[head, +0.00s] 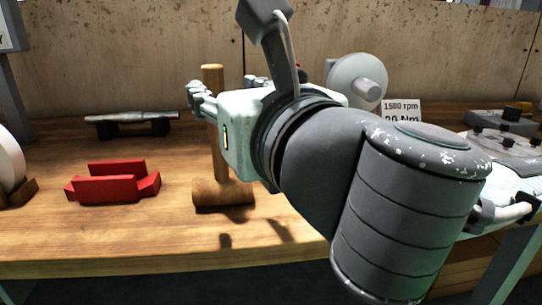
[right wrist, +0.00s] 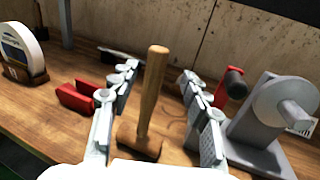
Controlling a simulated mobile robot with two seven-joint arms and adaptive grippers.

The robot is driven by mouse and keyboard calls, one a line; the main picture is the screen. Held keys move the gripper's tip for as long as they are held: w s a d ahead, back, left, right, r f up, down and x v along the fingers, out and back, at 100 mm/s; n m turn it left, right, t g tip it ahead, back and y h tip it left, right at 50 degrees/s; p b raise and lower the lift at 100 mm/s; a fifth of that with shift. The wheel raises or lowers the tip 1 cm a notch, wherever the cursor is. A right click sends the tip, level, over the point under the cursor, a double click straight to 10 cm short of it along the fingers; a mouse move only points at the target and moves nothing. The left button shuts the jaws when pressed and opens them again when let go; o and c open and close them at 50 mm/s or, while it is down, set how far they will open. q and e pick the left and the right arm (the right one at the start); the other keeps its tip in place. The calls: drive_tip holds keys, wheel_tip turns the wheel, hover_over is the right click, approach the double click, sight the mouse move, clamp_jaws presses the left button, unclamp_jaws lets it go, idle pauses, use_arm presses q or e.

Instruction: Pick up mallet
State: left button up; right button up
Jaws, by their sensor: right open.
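A wooden mallet stands upright on its head on the bench, its handle (head: 212,75) pointing up and its head (head: 223,194) resting on the wood. The mallet (right wrist: 150,95) also shows in the right wrist view, between the two fingers. My right gripper (head: 228,90) is open at the mallet's handle, with a finger on each side. In the right wrist view the right gripper (right wrist: 160,85) shows its fingers apart, with gaps to the handle. Part of the handle is hidden behind a finger in the head view. My left gripper is not in view.
A red holder (head: 115,184) lies left of the mallet. A dark stand with a metal shaft (head: 132,119) is behind it. A grey wheel unit (right wrist: 268,120) stands close to the right finger. The wall (head: 130,55) rises behind the bench. Bare wood lies in front of the mallet.

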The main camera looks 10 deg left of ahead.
sight(217, 86)
drive_tip(key=shift+a+p+x, duration=0.25)
drive_tip(key=shift+p+x, duration=0.05)
drive_tip(key=shift+x, duration=2.35)
drive_tip(key=shift+s, duration=0.15)
clamp_jaws()
